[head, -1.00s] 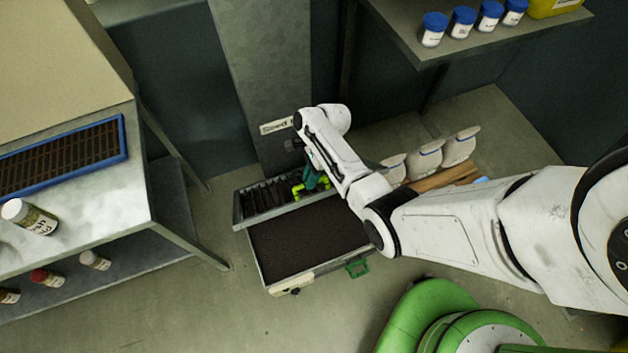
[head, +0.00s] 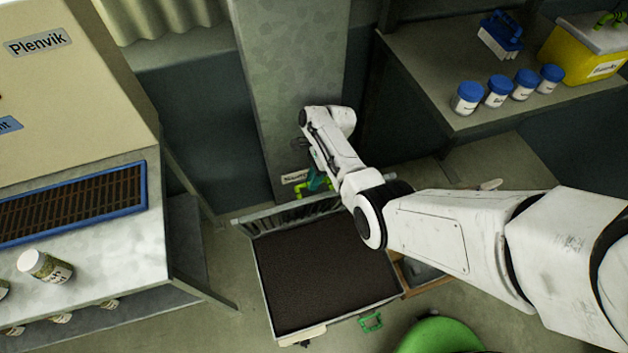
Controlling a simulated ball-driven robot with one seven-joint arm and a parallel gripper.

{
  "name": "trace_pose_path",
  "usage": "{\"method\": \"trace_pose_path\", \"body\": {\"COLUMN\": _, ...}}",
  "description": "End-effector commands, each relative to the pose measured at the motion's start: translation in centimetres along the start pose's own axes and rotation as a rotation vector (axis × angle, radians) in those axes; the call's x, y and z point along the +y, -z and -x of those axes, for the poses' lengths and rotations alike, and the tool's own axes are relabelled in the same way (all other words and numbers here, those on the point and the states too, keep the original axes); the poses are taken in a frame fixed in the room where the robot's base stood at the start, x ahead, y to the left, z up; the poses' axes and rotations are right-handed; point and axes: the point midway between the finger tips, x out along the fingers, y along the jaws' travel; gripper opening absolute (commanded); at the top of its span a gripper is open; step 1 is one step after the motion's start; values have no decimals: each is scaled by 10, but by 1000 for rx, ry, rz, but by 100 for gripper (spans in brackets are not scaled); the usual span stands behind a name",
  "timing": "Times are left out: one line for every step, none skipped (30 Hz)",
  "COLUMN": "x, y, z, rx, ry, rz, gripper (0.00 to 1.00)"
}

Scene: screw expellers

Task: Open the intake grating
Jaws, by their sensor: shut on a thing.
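The intake grating (head: 288,218) is a grey slatted panel at the back edge of the intake box (head: 262,292). It stands steeply raised and shows as a narrow strip. The box is open on top, with dark granular material (head: 325,270) inside. My gripper (head: 311,188) is at the grating's upper edge, shut on the yellow-green handle (head: 301,191). My arm comes from the right over the box and hides its right back corner.
A grey column (head: 295,90) stands right behind the grating. A metal bench with a blue-framed tray (head: 75,203) and a jar (head: 45,266) is at left. A shelf at right holds blue-lidded jars (head: 498,90) and a yellow bin (head: 580,58). Floor is clear in front left.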

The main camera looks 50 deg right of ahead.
Motion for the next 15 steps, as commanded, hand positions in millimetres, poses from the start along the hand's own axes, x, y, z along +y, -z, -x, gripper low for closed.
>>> {"method": "trace_pose_path", "body": {"x": 5, "y": 6, "z": -8, "rx": 5, "ry": -8, "rz": -8, "gripper": 0}}
{"method": "trace_pose_path", "body": {"x": 5, "y": 6, "z": -8, "rx": 5, "ry": -8, "rz": -8, "gripper": 0}}
{"method": "trace_pose_path", "body": {"x": 5, "y": 6, "z": -8, "rx": 5, "ry": -8, "rz": -8, "gripper": 0}}
{"method": "trace_pose_path", "body": {"x": 5, "y": 6, "z": -8, "rx": 5, "ry": -8, "rz": -8, "gripper": 0}}
{"method": "trace_pose_path", "body": {"x": 5, "y": 6, "z": -8, "rx": 5, "ry": -8, "rz": -8, "gripper": 0}}
{"method": "trace_pose_path", "body": {"x": 5, "y": 6, "z": -8, "rx": 5, "ry": -8, "rz": -9, "gripper": 0}}
{"method": "trace_pose_path", "body": {"x": 5, "y": 6, "z": -8, "rx": 5, "ry": -8, "rz": -9, "gripper": 18}}
{"method": "trace_pose_path", "body": {"x": 5, "y": 6, "z": -8, "rx": 5, "ry": -9, "rz": -9, "gripper": 21}}
{"method": "trace_pose_path", "body": {"x": 4, "y": 6, "z": -8, "rx": 5, "ry": -8, "rz": -8, "gripper": 24}}
{"method": "trace_pose_path", "body": {"x": 4, "y": 6, "z": -8, "rx": 5, "ry": -8, "rz": -8, "gripper": 27}}
{"method": "trace_pose_path", "body": {"x": 4, "y": 6, "z": -7, "rx": 5, "ry": -7, "rz": -8, "gripper": 30}}
{"method": "trace_pose_path", "body": {"x": 4, "y": 5, "z": -7, "rx": 4, "ry": -7, "rz": -7, "gripper": 34}}
{"method": "trace_pose_path", "body": {"x": 3, "y": 5, "z": -6, "rx": 4, "ry": -6, "rz": -7, "gripper": 37}}
{"method": "trace_pose_path", "body": {"x": 3, "y": 4, "z": -6, "rx": 4, "ry": -6, "rz": -6, "gripper": 40}}
{"method": "trace_pose_path", "body": {"x": 3, "y": 4, "z": -5, "rx": 3, "ry": -6, "rz": -6, "gripper": 42}}
